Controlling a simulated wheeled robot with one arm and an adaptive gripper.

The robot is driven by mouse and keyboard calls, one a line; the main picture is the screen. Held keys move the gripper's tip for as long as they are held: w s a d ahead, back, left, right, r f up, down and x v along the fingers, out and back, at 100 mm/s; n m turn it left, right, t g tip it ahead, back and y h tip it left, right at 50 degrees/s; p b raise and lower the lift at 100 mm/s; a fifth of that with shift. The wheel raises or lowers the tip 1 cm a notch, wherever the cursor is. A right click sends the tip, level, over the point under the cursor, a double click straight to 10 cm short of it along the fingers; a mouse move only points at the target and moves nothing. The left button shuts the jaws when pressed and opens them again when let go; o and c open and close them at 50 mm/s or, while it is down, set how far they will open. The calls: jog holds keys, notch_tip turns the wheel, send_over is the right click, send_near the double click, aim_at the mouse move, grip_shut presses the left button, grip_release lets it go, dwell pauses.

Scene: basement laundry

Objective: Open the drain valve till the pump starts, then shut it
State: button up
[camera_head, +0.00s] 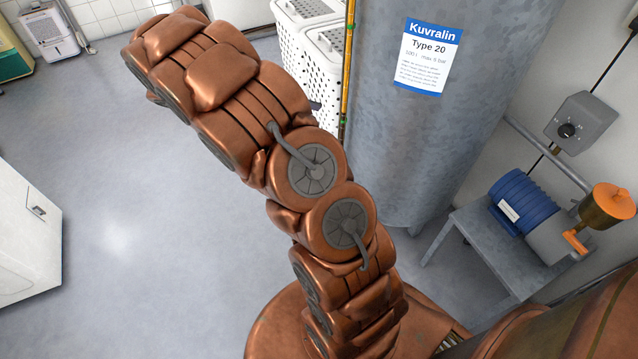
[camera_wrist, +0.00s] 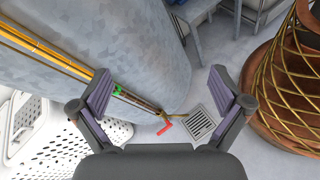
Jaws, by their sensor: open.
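The drain valve shows in the wrist view as a red lever (camera_wrist: 165,128) beside a small brass fitting (camera_wrist: 180,119), low at the foot of the grey tank (camera_wrist: 140,45). The tank also stands in the head view (camera_head: 420,140), with its label facing me. My gripper (camera_wrist: 161,85) is open and empty, with the red lever between and beyond its fingers, apart from them. The pump, with a blue motor (camera_head: 522,200) and an orange-topped part (camera_head: 607,203), sits on a grey stand (camera_head: 465,235). The head view does not show the valve.
A floor drain grate (camera_wrist: 199,123) lies right of the lever. A brass pipe with a green mark (camera_wrist: 122,91) runs along the tank. White perforated baskets (camera_wrist: 60,140) stand to its left. A grey dial box (camera_head: 580,122) hangs on the wall. Floor at left (camera_head: 120,170) is clear.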

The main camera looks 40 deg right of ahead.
jog(key=w+d+f+n+t+h+b, duration=0.1)
jog(key=w+f+n+h+b, duration=0.25)
jog(key=f, duration=0.95)
jog(key=w+d+f+n+t+h+b, duration=0.1)
jog(key=w+d+f+n+b, duration=0.15)
jog(key=w+f+b, duration=0.65)
jog(key=s+f+n+t+h+b, duration=0.1)
jog(key=f+n+h+b, duration=0.15)
jog(key=f, duration=1.35)
jog(key=b+x, duration=0.1)
jog(key=x, duration=0.6)
jog(key=shift+w+d+n, duration=0.15)
jog(key=shift+d+n, duration=0.2)
jog(key=shift+d, duration=0.15)
jog(key=c, duration=1.1)
jog(key=shift+d, duration=0.1)
jog(key=shift+c, duration=0.3)
